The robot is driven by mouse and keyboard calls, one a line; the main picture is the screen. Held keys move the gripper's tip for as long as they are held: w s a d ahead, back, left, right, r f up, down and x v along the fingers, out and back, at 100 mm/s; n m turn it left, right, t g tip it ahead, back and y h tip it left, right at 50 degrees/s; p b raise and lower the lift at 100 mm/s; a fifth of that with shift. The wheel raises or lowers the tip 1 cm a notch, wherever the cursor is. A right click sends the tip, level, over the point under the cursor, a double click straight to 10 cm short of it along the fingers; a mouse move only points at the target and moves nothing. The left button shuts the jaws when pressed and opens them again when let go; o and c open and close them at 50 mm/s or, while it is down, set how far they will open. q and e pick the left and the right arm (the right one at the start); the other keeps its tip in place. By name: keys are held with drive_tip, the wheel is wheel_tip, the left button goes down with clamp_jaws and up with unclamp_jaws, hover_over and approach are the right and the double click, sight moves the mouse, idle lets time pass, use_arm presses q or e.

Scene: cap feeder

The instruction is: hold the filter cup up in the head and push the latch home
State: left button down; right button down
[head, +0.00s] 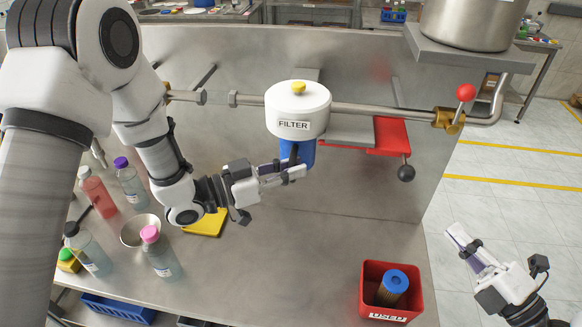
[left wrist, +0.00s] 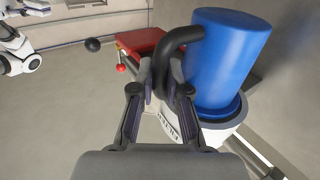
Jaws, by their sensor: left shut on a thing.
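The white filter head (head: 298,122), labelled FILTER and topped by a yellow knob, sits on the steel pipe. The blue filter cup (head: 304,153) is upright right under it. In the left wrist view the cup (left wrist: 228,60) has its rim against the white head (left wrist: 225,130); I cannot tell whether it is fully seated. My left gripper (head: 295,175) is shut on the cup's black handle (left wrist: 177,65). The red latch plate (head: 391,136), with a black ball knob (head: 406,173), is right of the head. My right gripper (head: 455,245) is lower right, away from the latch; its finger gap is unclear.
A red-handled valve (head: 465,93) is on the pipe's right end. A red bin (head: 373,308) holds a blue-capped cartridge (head: 394,284) at the bench's front right. The middle bench is clear.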

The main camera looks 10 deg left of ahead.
drive_tip(key=w+a+r+n+y, duration=0.1)
drive_tip(key=w+a+r+n, duration=0.1)
drive_tip(key=w+a+r, duration=0.3)
drive_tip(key=shift+w+a+r+t, duration=0.3)
drive_tip(key=shift+w+r+t, duration=0.1)
drive_tip(key=shift+w, duration=0.45)
use_arm(q)
drive_tip(key=shift+r, duration=0.3)
idle(1.2)
